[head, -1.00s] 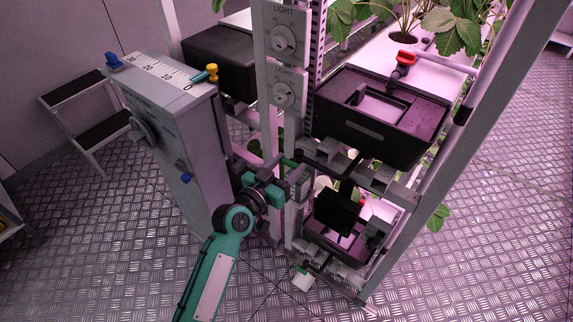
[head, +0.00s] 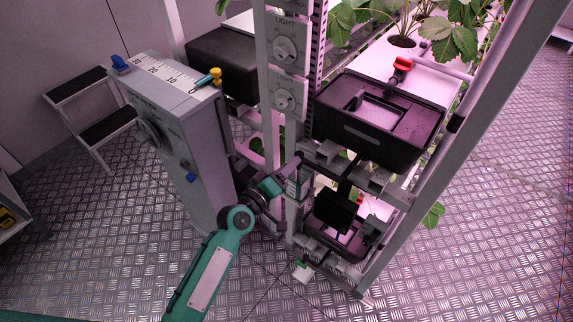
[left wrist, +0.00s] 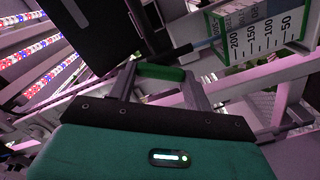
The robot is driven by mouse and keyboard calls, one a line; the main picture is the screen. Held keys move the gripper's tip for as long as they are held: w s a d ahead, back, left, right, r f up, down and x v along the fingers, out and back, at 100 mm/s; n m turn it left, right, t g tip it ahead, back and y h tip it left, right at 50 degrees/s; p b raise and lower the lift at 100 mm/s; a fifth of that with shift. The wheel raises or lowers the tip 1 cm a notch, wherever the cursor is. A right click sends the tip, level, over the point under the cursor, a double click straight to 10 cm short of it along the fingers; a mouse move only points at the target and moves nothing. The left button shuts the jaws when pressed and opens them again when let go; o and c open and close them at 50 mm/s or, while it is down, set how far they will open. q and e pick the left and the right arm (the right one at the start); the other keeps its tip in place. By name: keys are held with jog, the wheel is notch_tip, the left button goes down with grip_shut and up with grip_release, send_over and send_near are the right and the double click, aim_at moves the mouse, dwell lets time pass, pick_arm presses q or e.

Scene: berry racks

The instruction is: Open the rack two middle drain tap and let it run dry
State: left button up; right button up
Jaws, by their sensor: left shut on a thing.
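My left gripper (head: 283,178) is at the front post of the rack, below the LIGHT dials and left of the middle level. In the left wrist view its jaws (left wrist: 160,82) are shut on a green handle (left wrist: 162,72), which lies crosswise between the fingers. A dark rod or spout (left wrist: 172,54) runs from beside the handle towards a clear measuring vessel (left wrist: 262,32) with a green rim and a scale. A pale blue streak shows between them; I cannot tell whether it is running water. My right gripper is not in view.
A black tray (head: 375,125) with a red-handled valve (head: 403,63) sits on the rack above. A smaller black box (head: 335,210) is lower. A grey cabinet (head: 205,150) stands close left of my arm, with a step stool (head: 85,110) behind. The floor at right is clear.

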pick_arm(q)
jog(key=shift+f+n+p, duration=0.1)
jog(key=shift+n+p, duration=0.65)
jog(key=shift+n, duration=2.55)
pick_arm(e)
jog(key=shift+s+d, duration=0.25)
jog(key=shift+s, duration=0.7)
pick_arm(q)
jog(key=shift+a, duration=0.1)
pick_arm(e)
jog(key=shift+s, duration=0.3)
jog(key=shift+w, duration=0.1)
pick_arm(q)
jog(key=o, duration=1)
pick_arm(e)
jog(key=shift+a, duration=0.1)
